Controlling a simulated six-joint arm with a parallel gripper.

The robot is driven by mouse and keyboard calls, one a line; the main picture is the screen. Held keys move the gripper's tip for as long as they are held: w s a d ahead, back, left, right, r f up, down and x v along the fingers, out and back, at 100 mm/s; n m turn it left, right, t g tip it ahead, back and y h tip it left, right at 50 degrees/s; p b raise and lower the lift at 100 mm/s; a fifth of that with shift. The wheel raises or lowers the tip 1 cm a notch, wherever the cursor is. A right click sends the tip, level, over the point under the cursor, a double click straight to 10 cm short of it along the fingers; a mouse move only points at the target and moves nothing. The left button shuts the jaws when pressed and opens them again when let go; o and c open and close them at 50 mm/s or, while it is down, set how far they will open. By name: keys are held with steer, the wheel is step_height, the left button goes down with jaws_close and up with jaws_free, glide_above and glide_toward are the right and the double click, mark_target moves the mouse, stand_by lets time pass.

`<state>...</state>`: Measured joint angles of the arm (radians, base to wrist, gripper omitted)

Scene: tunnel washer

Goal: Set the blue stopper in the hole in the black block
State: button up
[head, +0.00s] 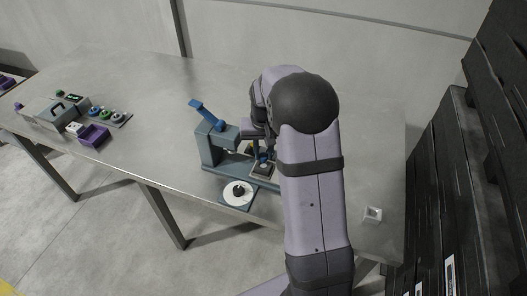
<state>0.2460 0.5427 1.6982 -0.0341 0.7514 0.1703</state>
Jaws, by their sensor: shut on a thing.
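My gripper (266,152) is shut on the blue stopper (265,157), partly hidden behind my arm. The stopper shows as a small blue patch low between the fingers. Just below it is a small dark block (263,171) with a paler top, on the base of a blue-grey press. It looks like the black block, but its hole cannot be made out. Whether the stopper touches it or hangs just above it cannot be told.
The blue-grey press (211,146) with a raised blue lever (209,112) stands left of my gripper. A white disc (228,196) with a small black piece lies in front. A purple tray (95,138) and several small items sit far left.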

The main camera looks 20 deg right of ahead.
steer(key=shift+f+b, duration=0.45)
steer(key=shift+f, duration=0.7)
stand_by(1.4)
steer(key=o, duration=1.5)
steer(key=shift+r, duration=0.15)
steer(key=shift+r+p, duration=3.05)
steer(key=shift+r, duration=0.6)
